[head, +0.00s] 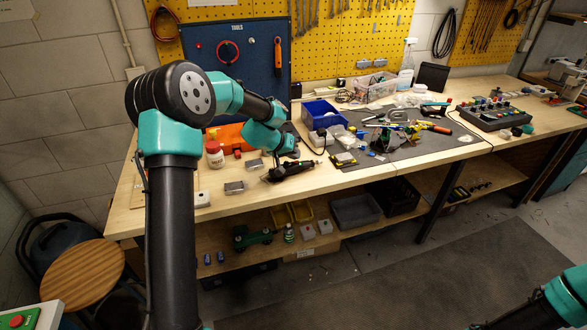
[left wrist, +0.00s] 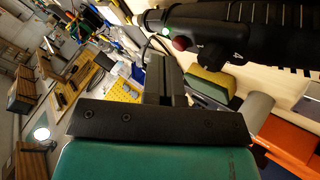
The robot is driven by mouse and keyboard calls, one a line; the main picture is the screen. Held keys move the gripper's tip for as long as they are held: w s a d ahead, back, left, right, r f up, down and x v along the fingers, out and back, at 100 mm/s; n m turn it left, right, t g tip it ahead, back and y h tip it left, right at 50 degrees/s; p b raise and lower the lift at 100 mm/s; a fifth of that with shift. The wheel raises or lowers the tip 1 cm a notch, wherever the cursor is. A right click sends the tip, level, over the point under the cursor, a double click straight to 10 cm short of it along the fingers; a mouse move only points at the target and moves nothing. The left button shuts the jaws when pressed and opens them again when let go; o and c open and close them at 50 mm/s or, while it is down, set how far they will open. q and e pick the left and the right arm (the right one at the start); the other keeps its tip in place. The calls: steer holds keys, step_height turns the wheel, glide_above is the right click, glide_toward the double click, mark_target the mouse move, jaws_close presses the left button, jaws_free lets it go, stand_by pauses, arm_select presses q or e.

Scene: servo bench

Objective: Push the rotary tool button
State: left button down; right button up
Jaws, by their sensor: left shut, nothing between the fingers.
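The black rotary tool (head: 290,171) lies on the wooden bench near its front edge in the head view. In the left wrist view the rotary tool (left wrist: 240,28) runs across the upper right. A red button (left wrist: 180,43) and a green light (left wrist: 166,31) show near its left end. My left gripper (head: 294,153) is shut and empty just behind and above the tool. In the left wrist view its fingers (left wrist: 160,68) point toward the button; I cannot tell whether they touch it. My right gripper is out of view; only part of that arm shows at lower right.
A blue bin (head: 321,115) stands behind and right of the tool. An orange case (head: 229,135) lies behind. A grey mat (head: 440,146) with hand tools covers the bench's middle.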

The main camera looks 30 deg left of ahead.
arm_select(q)
steer(key=shift+r, duration=0.25)
steer(key=shift+r, duration=0.1)
steer(key=shift+r, duration=2.9)
